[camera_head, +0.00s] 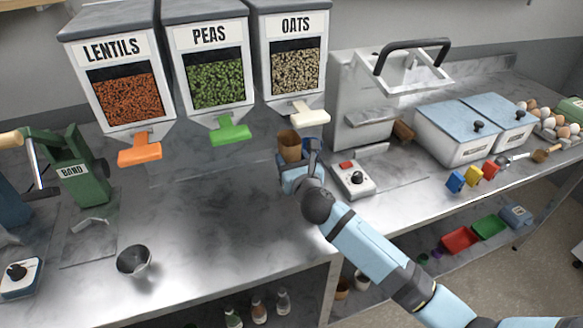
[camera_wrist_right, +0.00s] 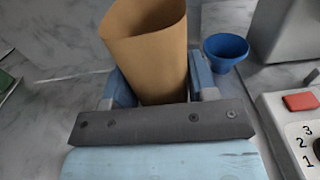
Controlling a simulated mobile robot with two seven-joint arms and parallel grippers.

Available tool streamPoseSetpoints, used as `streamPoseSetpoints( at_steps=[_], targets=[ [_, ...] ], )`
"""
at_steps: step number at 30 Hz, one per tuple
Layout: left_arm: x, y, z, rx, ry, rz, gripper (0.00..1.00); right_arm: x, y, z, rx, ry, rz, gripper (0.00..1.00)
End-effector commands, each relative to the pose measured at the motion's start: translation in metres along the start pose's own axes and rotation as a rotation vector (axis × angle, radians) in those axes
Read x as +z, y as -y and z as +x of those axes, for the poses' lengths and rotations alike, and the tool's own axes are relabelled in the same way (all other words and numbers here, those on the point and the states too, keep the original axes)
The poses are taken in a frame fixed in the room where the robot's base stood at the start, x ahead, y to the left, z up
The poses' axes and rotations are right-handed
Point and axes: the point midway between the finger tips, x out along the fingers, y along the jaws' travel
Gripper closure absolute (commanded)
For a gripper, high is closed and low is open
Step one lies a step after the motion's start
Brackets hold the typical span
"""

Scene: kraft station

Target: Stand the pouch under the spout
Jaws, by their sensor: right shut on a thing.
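The brown kraft pouch (camera_head: 289,145) is upright with its open mouth up, below and a little left of the white spout (camera_head: 309,114) of the oats dispenser (camera_head: 297,66). My right gripper (camera_head: 296,167) is shut on the pouch. In the right wrist view the pouch (camera_wrist_right: 148,50) sits between the two blue fingers of the gripper (camera_wrist_right: 156,92); its lower end is partly hidden by the gripper. I cannot tell whether its base touches the counter. My left gripper is not in view.
A blue funnel-like cup (camera_wrist_right: 226,50) stands just right of the pouch. A device with a red button (camera_head: 352,179) is close by on the right. The lentils (camera_head: 125,92) and peas (camera_head: 213,82) dispensers are left.

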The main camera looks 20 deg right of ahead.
Motion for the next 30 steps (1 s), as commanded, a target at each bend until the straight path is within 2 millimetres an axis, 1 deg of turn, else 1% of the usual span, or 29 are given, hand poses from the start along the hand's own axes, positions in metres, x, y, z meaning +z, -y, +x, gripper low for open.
streamPoseSetpoints(
  at_steps=[1, 4, 12, 16, 17, 18, 19, 20, 30],
  targets=[
    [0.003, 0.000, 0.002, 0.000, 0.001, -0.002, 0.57, -0.011, 0.000, -0.001, -0.001, -0.003, -0.001, 0.70],
    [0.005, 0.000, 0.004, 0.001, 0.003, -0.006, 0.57, -0.024, 0.000, -0.001, 0.000, -0.002, -0.001, 0.70],
    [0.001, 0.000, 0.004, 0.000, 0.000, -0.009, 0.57, -0.025, 0.000, -0.001, 0.000, 0.000, 0.000, 0.70],
    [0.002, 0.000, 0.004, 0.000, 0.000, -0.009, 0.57, -0.029, 0.000, -0.001, 0.000, -0.001, 0.000, 0.70],
    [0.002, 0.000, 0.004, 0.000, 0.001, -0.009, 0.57, -0.028, 0.000, -0.001, 0.000, 0.000, 0.000, 0.40],
    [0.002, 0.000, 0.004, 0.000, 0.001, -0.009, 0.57, -0.028, 0.000, -0.001, 0.000, 0.000, 0.000, 0.31],
    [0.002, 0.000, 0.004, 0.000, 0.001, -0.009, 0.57, -0.028, 0.000, -0.001, 0.000, 0.000, -0.001, 0.24],
    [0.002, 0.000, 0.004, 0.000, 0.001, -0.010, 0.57, -0.028, 0.000, -0.001, 0.000, 0.000, -0.001, 0.22],
    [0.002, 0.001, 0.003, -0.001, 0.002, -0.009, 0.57, -0.025, 0.000, -0.003, 0.000, -0.001, -0.001, 0.22]
  ],
)
